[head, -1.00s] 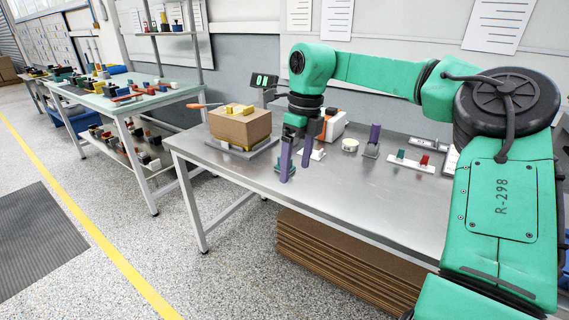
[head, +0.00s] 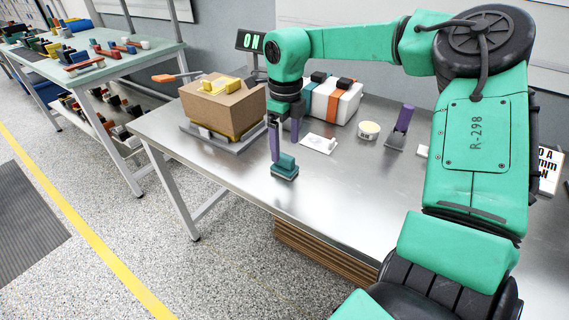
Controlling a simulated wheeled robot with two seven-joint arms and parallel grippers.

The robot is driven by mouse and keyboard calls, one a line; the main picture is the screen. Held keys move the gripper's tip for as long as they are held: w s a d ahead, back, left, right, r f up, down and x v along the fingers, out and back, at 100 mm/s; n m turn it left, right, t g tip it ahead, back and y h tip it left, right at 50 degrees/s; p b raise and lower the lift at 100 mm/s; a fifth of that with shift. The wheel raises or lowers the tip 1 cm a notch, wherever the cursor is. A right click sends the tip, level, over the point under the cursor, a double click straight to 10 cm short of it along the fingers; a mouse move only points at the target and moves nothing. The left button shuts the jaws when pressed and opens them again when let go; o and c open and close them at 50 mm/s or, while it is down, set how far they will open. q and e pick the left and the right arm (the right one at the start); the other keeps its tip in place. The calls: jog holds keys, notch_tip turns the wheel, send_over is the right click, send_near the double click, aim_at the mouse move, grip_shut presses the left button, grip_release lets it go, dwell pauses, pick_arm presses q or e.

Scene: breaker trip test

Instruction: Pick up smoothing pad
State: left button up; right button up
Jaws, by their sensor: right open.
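The smoothing pad appears to be the small teal block with a raised grip and pale base (head: 285,167), lying on the metal table near its front edge. My right gripper (head: 284,148) is open, with its two purple fingers pointing down. The fingers are just above and behind the pad in the picture. The left finger overlaps the pad's left edge in the picture, and I cannot tell whether it touches. Nothing is between the fingers. My left gripper is not in view.
A cardboard box (head: 222,112) with yellow items on top stands on a scale to the left. Behind are a white box with an orange band (head: 346,99), a white card (head: 318,144), a round tub (head: 369,130) and a purple-handled tool (head: 402,127). The table front (head: 330,200) is clear.

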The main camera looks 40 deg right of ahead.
aim_at(285, 155)
notch_tip(285, 155, down, 7)
jog(key=shift+w+r+p, duration=0.1)
jog(key=shift+r+p, duration=0.1)
jog(key=shift+p, duration=0.15)
jog(key=shift+f, duration=0.15)
grip_shut()
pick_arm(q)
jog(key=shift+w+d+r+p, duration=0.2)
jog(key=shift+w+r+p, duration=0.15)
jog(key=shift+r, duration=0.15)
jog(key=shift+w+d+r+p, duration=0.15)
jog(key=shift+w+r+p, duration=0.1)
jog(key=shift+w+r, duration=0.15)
pick_arm(e)
notch_tip(285, 155, up, 20)
jog(key=shift+r, duration=0.25)
